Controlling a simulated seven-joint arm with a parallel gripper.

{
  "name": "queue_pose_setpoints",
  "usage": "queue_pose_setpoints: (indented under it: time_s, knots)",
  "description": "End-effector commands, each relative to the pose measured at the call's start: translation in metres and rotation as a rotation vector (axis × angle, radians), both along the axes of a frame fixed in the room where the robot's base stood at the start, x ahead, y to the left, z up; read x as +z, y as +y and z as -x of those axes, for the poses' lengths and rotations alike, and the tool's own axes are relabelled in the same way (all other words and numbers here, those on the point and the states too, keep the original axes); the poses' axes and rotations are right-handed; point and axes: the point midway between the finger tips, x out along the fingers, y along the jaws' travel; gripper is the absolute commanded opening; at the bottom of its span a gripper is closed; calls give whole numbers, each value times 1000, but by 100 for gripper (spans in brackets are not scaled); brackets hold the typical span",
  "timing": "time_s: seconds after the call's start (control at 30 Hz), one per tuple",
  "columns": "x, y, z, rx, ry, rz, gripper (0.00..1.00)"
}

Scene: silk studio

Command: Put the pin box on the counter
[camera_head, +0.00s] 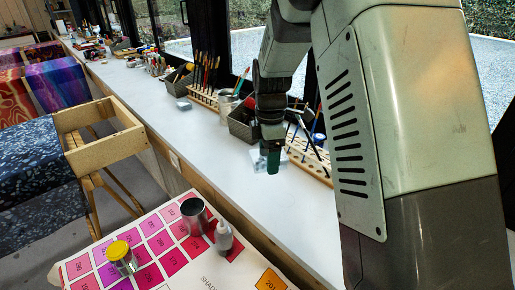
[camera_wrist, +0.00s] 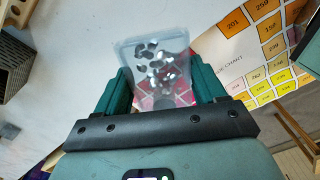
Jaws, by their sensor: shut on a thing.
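The pin box (camera_wrist: 158,65) is a clear box with several dark and silver pins inside. In the wrist view it sits between the two green fingers of my gripper (camera_wrist: 160,90), which is shut on it. In the head view my gripper (camera_head: 270,160) hangs over the white counter (camera_head: 205,135), and the pin box (camera_head: 257,162) shows as a pale, partly hidden shape beside the fingertips. I cannot tell whether the box touches the counter.
Brush racks (camera_head: 202,97) and dark mesh bins (camera_head: 241,124) line the counter's back. The counter left of my gripper is clear.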

Motion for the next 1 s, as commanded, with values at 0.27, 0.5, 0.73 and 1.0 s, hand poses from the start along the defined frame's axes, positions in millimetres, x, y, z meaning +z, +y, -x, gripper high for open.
queue_pose_setpoints:
  time_s: [0.27, 0.5, 0.73, 1.0]
  knots:
    - [-15, -34, -13, 134, 5, -1, 39]
    - [-49, -34, -14, 132, 2, -1, 39]
    - [-91, -33, -13, 132, 4, 0, 39]
    - [-118, -33, -14, 130, -1, -1, 39]
